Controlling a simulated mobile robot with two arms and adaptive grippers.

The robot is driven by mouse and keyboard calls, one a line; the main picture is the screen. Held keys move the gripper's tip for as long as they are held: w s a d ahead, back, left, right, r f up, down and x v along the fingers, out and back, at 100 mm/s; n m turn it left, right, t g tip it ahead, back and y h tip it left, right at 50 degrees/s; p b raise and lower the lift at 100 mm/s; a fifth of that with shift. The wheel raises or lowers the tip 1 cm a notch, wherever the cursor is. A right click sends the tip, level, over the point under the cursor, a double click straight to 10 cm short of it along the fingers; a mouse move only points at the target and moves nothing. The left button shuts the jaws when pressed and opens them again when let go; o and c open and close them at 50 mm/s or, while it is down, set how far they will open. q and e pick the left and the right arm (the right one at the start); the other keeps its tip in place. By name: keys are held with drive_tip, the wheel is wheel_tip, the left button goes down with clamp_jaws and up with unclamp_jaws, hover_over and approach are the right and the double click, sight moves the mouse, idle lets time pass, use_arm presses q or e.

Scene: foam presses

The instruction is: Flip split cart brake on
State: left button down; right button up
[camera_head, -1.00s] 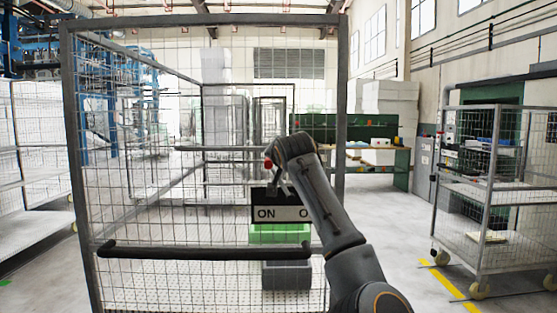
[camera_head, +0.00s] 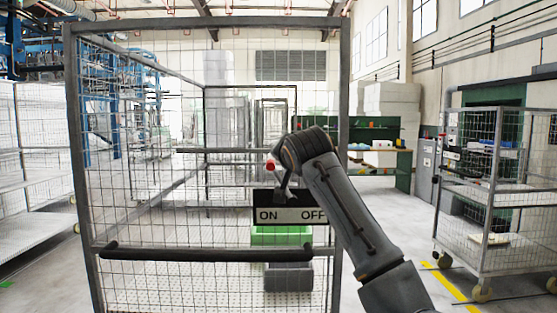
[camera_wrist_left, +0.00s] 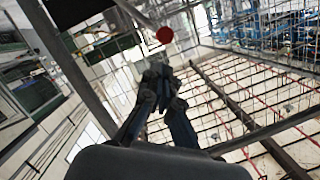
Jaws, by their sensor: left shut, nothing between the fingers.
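The split cart (camera_head: 205,254) is a grey frame with mesh walls and a dark front bar. Its brake plate (camera_head: 292,206) reads ON at left and OFF at right. The brake lever's red knob (camera_head: 270,166) stands above the plate, leaning left, over the ON side. It also shows in the left wrist view (camera_wrist_left: 164,35), just beyond the fingertips. My left gripper (camera_head: 285,192) is by the lever, right of the knob. In the left wrist view its fingers (camera_wrist_left: 160,82) are shut, empty and apart from the knob. My right gripper is not in view.
A green crate (camera_head: 281,236) on a grey crate (camera_head: 288,277) shows behind the plate. Another mesh cart (camera_head: 488,200) stands at right, beyond open floor (camera_head: 400,230). A green workbench (camera_head: 385,160) is at the back.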

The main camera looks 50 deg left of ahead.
use_arm(q)
drive_tip(key=shift+v, duration=2.05)
drive_tip(key=shift+w, duration=0.1)
